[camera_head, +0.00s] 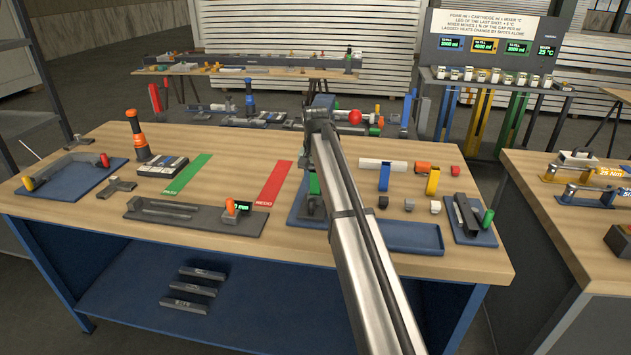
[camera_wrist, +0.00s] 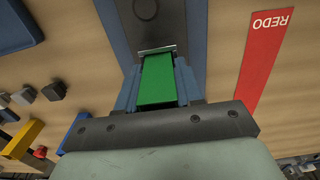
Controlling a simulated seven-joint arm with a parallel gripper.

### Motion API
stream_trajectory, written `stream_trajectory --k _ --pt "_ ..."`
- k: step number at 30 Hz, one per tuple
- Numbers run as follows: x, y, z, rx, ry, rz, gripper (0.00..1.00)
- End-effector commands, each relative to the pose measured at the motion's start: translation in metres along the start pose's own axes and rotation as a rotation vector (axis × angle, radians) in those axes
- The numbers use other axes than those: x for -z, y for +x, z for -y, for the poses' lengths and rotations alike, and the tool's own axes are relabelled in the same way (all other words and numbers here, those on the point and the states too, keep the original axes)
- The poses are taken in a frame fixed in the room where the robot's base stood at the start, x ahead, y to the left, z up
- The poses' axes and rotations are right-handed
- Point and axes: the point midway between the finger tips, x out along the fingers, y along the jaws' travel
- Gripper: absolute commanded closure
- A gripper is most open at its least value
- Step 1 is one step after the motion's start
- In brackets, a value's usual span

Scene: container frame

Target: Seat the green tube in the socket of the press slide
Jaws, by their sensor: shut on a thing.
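The green tube (camera_wrist: 159,82) lies between the fingers of my gripper (camera_wrist: 158,72) in the wrist view, and the gripper is shut on it. Its far end meets a pale metal edge on the dark grey press slide (camera_wrist: 172,22). I cannot tell whether that end is inside the socket or only against it. A bit of green tube (camera_head: 314,184) also shows in the head view beside my arm, which hides most of the gripper and slide. The press's blue base (camera_head: 296,214) shows at the left of the arm.
A red strip marked REDO (camera_head: 274,183) and a green strip (camera_head: 187,174) lie left of the press. A blue tray (camera_head: 412,236), small blocks (camera_head: 409,204) and a fixture with a green knob (camera_head: 488,218) stand to the right. A red ball knob (camera_head: 355,117) is behind my arm.

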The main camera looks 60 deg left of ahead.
Motion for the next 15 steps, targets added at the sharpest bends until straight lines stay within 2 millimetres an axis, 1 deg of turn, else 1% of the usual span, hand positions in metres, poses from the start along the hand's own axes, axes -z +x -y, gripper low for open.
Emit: stream_trajectory --k 13,14,15 --pt "0.0000 0.0089 0.0000 0.000 0.000 -0.001 1.00" --pt "0.0000 0.0089 0.0000 0.000 0.000 -0.001 0.62" --pt "0.0000 0.0089 0.0000 0.000 0.000 -0.001 0.58"
